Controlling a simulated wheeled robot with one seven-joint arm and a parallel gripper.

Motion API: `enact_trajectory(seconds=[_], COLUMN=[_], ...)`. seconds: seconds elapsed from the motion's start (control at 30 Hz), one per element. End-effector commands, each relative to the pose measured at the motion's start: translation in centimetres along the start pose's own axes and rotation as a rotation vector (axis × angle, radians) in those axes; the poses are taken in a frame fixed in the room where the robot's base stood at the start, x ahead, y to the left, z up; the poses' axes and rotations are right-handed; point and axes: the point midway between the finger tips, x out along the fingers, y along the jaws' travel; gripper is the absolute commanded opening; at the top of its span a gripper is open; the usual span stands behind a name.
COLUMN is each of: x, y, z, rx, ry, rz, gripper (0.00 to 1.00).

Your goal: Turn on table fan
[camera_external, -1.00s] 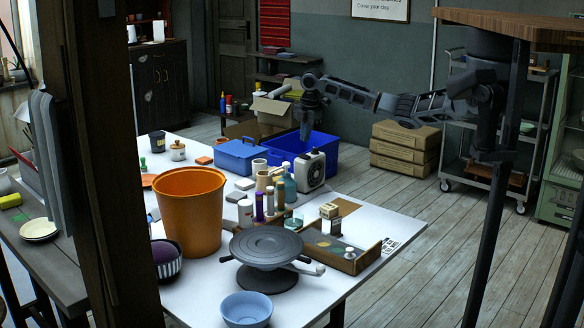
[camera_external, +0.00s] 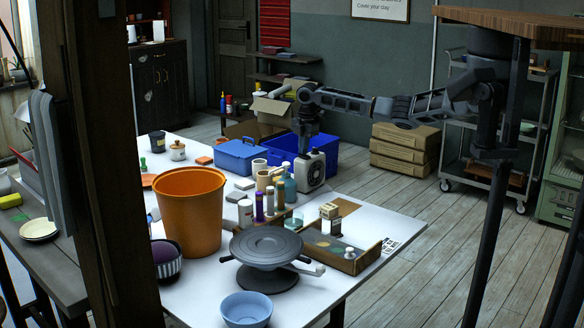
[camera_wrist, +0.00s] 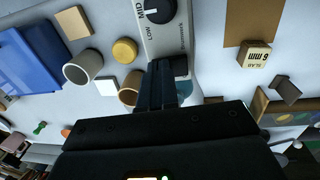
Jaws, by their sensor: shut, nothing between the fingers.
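The table fan (camera_external: 311,172) is a small, light box-shaped unit with a round dark grille, standing upright on the white table. Its top shows in the wrist view (camera_wrist: 172,42), with a dark dial (camera_wrist: 158,10) and the words LOW and MID beside it. My gripper (camera_external: 304,152) points down over the top of the fan. In the wrist view my closed fingers (camera_wrist: 167,66) reach over the near end of the fan's top, a short way from the dial. Nothing is held. I cannot tell whether the fingertips touch the fan.
A blue toolbox (camera_external: 240,155) and a blue crate (camera_external: 330,158) are left of and behind the fan. A teal bottle (camera_external: 290,190) and several jars crowd its front left. An orange bucket (camera_external: 190,210) and a dark turntable (camera_external: 265,246) are nearer the camera.

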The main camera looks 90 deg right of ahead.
Motion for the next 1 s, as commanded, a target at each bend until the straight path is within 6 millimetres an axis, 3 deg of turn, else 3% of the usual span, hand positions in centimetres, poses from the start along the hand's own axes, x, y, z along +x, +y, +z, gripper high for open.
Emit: enact_trajectory(seconds=[0.47,1.0], x=[0.2,0.1], y=[0.0,-1.5], z=[0.2,0.3], rx=[0.002,0.004], ry=[-0.005,-0.006], rz=[-0.048,-0.051], gripper=[0.0,0.0])
